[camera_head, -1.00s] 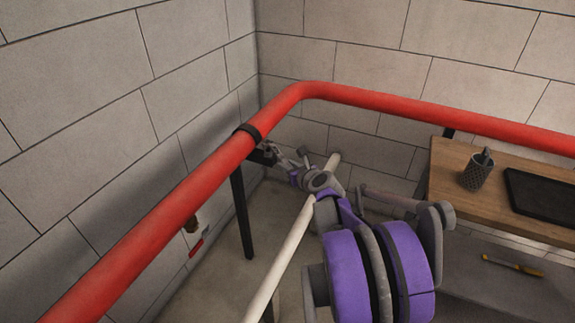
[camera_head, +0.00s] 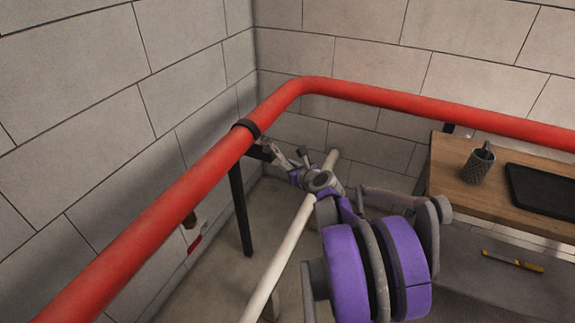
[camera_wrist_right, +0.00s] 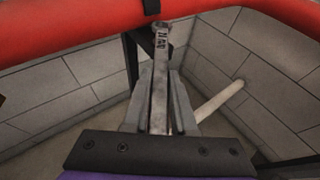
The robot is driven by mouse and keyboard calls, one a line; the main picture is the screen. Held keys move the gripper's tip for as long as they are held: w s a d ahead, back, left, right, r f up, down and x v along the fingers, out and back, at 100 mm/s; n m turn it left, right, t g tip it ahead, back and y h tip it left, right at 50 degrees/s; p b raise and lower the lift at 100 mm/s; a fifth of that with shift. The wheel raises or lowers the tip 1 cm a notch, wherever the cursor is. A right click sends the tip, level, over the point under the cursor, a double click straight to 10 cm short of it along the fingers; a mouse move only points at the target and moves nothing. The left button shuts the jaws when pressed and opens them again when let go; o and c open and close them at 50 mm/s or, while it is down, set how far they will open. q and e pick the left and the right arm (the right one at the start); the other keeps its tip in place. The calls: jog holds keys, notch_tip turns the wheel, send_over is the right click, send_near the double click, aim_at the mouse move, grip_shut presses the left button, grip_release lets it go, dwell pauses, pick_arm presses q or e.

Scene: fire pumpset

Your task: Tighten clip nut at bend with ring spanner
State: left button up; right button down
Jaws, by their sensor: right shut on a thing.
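A black clip (camera_head: 247,129) wraps the red pipe (camera_head: 190,180) just before its bend. The clip also shows in the right wrist view (camera_wrist_right: 151,7). My right gripper (camera_head: 283,160) is just right of and below the clip. In the right wrist view its two grey fingers (camera_wrist_right: 160,100) are shut on the grey ring spanner (camera_wrist_right: 160,75). The spanner's ring end points up at the underside of the clip. The nut itself is too small or hidden to make out, so I cannot tell whether the ring sits around it. My left gripper is not in view.
A black post (camera_head: 241,210) stands under the clip. A white pipe (camera_head: 290,250) runs behind my right arm. A wooden table (camera_head: 450,165) at right holds a pen cup (camera_head: 478,165) and a black tray (camera_head: 545,190). A yellow-handled tool (camera_head: 513,261) lies below it.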

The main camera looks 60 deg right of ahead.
jog(key=shift+f+b, duration=0.75)
jog(key=shift+f, duration=0.4)
jog(key=shift+s+d+n+y+p, duration=0.2)
jog(key=shift+d+n+y+p, duration=0.1)
jog(key=shift+d, duration=0.1)
jog(key=shift+r, duration=0.15)
dwell(0.5)
jog(key=shift+r+p, duration=1.85)
jog(key=shift+r, duration=0.65)
jog(key=shift+f, duration=0.1)
